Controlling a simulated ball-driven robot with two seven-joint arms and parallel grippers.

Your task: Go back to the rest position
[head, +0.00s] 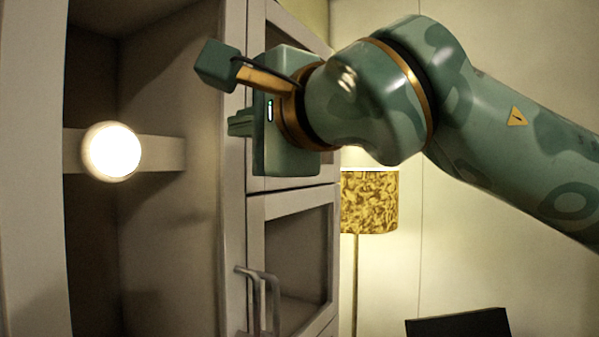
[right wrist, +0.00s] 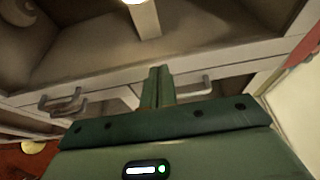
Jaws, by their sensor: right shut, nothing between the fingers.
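My right gripper (head: 240,122) is in front of the pale cabinet (head: 236,215), with its arm coming in from the right in the head view. In the right wrist view its two green fingers (right wrist: 157,88) are pressed together with nothing between them. The fingers point toward the cabinet front, close to a door edge in the head view; I cannot tell whether they touch it. My left gripper is not in view.
The cabinet has an open compartment with a bright round lamp (head: 111,151), and handles (head: 262,290) lower down. A floor lamp with a yellow patterned shade (head: 369,201) stands behind. A dark object (head: 460,325) is at the bottom right.

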